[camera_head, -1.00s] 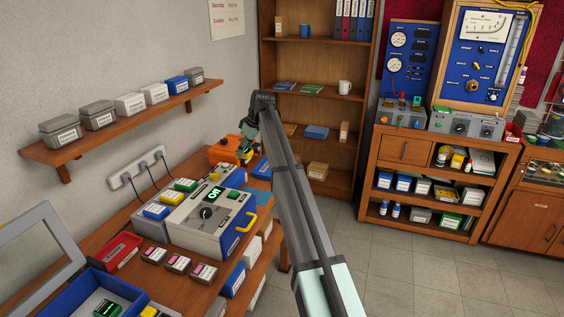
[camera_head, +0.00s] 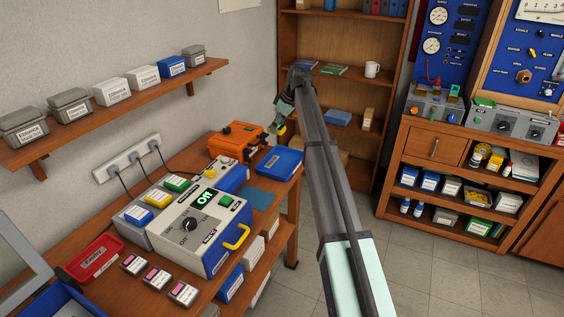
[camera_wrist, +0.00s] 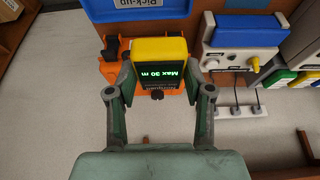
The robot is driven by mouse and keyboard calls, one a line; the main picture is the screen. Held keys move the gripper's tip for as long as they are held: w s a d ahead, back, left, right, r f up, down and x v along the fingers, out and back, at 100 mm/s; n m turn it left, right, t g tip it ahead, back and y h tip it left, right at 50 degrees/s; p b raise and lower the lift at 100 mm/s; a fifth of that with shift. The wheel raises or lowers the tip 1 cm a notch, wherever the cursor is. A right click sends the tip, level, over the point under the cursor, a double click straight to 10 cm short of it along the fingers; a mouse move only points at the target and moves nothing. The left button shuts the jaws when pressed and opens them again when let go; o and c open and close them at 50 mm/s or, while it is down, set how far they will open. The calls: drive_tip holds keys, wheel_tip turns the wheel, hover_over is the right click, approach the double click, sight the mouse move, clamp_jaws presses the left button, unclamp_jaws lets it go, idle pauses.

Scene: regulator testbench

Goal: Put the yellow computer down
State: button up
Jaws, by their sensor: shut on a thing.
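The yellow computer (camera_wrist: 160,48) is in the wrist view, a small yellow block with a dark face and a green-lit "Max 30 m" display, upside down there. My gripper (camera_wrist: 160,80) is shut on it, one finger at each side. In the head view my gripper (camera_head: 281,122) is at the end of the outstretched arm, right of the orange case and near the bench's far right corner. Only a small yellow patch shows below it, and the arm hides part of this area. The blue "Pick-up" tray (camera_wrist: 140,12) is at the top of the wrist view.
An orange case (camera_head: 238,142) and a blue tray (camera_head: 279,162) are on the bench's far end. A grey-and-blue test unit (camera_head: 200,228) reading "Off" stands nearer, with small labelled boxes around it. A bookshelf (camera_head: 296,45) stands behind. Open floor (camera_head: 400,270) lies right of the bench.

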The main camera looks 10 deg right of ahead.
sight(275, 169)
wheel_tip(275, 169, down, 18)
drive_tip(key=p, duration=0.4)
drive_tip(key=shift+s+f+p, duration=0.1)
drive_tip(key=shift+f+p, duration=0.05)
drive_tip(key=shift+p, duration=0.15)
drive_tip(key=shift+f, duration=0.1)
drive_tip(key=o, duration=1.2)
drive_tip(key=shift+r, duration=0.25)
drive_tip(key=b+v, duration=0.3)
drive_tip(key=v, duration=0.8)
drive_tip(key=shift+r, duration=0.35)
